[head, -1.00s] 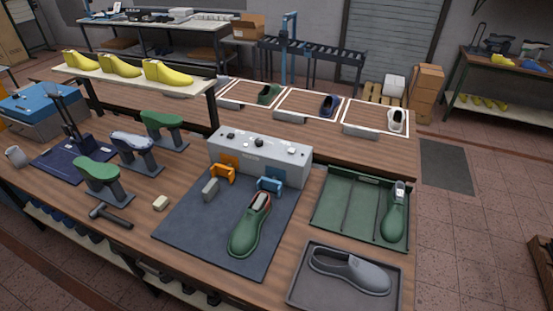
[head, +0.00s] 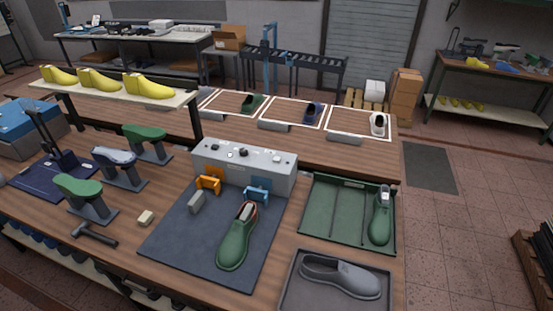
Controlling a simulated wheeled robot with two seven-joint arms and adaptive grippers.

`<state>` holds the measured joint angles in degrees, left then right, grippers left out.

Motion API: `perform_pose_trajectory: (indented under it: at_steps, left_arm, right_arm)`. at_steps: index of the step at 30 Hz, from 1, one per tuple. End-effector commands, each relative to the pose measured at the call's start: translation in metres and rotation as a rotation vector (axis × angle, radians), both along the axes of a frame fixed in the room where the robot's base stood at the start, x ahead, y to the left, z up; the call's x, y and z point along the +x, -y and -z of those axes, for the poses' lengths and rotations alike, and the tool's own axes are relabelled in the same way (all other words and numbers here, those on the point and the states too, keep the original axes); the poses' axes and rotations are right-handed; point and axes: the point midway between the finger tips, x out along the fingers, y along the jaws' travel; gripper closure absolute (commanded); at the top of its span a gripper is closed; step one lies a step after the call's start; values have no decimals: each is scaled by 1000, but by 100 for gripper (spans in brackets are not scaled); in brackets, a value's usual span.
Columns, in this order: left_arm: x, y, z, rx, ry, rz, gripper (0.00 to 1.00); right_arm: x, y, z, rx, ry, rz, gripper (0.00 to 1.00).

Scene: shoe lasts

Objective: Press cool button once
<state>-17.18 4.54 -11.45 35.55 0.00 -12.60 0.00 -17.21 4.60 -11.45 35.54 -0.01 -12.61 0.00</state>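A grey control box (head: 245,166) stands at the back of the dark mat on the bench in the head view. Its sloped top carries several small knobs or buttons, including a dark one (head: 244,153) near the middle and a white one. Their labels are too small to read, so I cannot tell which is the cool button. An orange clamp (head: 208,184) and a blue clamp (head: 257,194) sit at its front. A green shoe (head: 237,238) with a last inside lies on the mat in front of the box. Neither of my grippers is in view.
A green tray (head: 348,211) holding a green shoe (head: 380,220) and a grey tray holding a grey shoe (head: 340,278) are at right. Lasts on stands, a hammer (head: 94,234) and a small pale block (head: 146,217) lie left. A shelf of yellow lasts (head: 100,80) rises behind.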

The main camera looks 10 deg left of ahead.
Motion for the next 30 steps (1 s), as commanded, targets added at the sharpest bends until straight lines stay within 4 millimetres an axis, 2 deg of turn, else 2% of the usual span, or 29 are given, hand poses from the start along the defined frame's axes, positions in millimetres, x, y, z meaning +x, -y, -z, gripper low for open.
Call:
perform_pose_trajectory:
  at_steps: [2,23,30]
  left_arm:
    - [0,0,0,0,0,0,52]
    - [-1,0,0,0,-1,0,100]
    - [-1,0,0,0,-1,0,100]
  right_arm:
    - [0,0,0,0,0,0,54]
    - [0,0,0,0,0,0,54]
    - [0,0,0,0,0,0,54]
